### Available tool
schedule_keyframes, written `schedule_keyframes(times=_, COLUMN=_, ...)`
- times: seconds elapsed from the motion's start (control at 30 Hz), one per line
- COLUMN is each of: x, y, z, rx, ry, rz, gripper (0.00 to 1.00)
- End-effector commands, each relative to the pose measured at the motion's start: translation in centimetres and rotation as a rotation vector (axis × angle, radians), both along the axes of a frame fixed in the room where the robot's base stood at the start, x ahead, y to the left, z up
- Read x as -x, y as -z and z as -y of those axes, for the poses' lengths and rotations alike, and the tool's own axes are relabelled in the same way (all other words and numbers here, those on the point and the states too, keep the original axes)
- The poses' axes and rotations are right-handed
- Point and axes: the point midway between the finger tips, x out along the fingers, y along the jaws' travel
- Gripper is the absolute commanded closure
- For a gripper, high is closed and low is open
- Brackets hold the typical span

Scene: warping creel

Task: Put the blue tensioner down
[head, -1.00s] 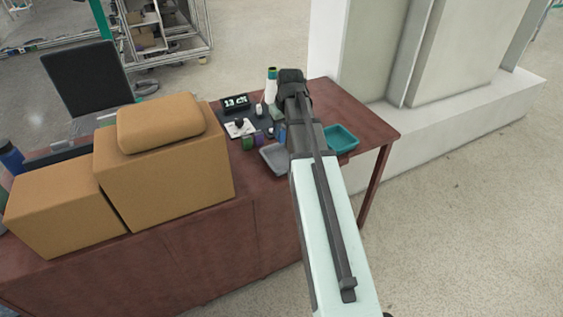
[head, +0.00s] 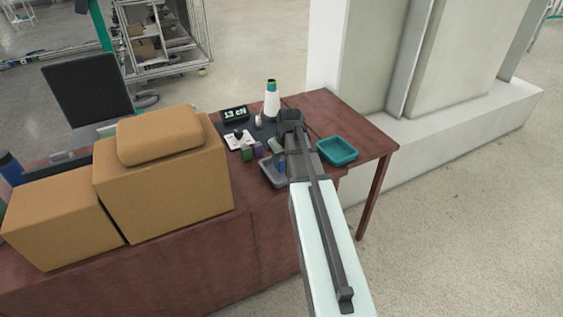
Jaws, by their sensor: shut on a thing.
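The blue tensioner (head: 281,164) shows as a small blue piece just left of my arm, over the grey tray (head: 270,181). My gripper (head: 277,150) is shut on it, pointing down at the tray, and is mostly hidden by my own arm. I cannot tell whether the tensioner touches the tray floor. The grey tray lies on the reddish-brown table, its right side hidden behind my arm.
A teal tray (head: 337,151) stands right of my arm. Green (head: 249,154) and purple (head: 258,149) pieces sit left of the grey tray. A white cone (head: 272,104) and a display (head: 235,113) stand behind. Cardboard boxes (head: 165,185) fill the table's left.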

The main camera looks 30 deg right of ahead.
Motion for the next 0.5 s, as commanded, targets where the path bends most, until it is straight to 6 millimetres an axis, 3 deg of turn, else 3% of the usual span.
schedule_keyframes(times=0.13, x=0.02, y=1.39, z=-0.01, rx=0.000, ry=0.000, rz=0.000, gripper=1.00)
schedule_keyframes(times=0.5, x=0.01, y=1.68, z=-0.01, rx=0.000, ry=0.000, rz=0.000, gripper=1.00)
